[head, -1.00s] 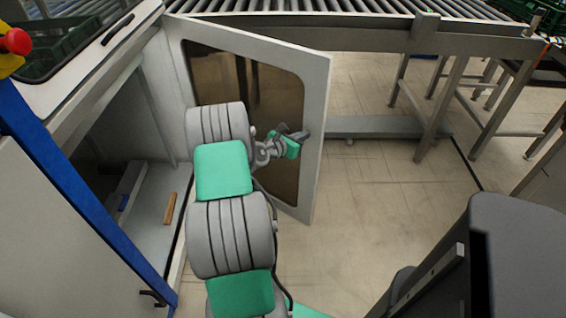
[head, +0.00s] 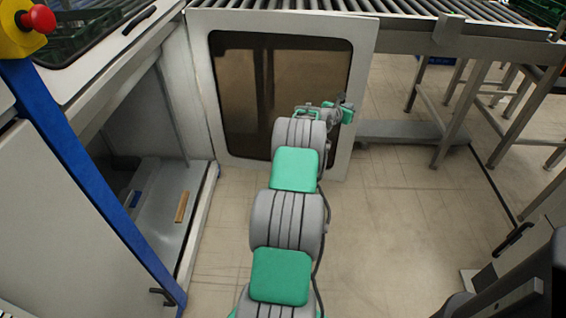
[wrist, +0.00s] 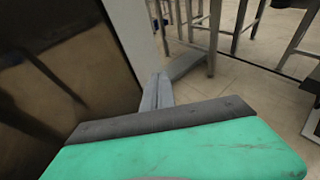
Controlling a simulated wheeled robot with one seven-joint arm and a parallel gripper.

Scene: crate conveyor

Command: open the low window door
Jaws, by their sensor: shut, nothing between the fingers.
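The low window door (head: 365,75) is a white framed panel with a dark tinted pane. It stands swung wide open, hinged at its left side beside the cabinet opening (head: 150,150). My gripper (head: 346,106) is at the pane's right edge, in front of the door's right frame. In the wrist view the shut grey fingers (wrist: 158,92) lie by the white door frame (wrist: 133,40), with the dark pane to the left. Whether the fingers touch the door I cannot tell. They hold nothing.
A roller conveyor (head: 300,8) runs above the door, with metal legs (head: 465,110) at right. Inside the cabinet lies a small wooden piece (head: 182,207). A blue post (head: 85,190) with a red button (head: 40,18) stands at left. The floor (head: 400,230) at centre right is clear.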

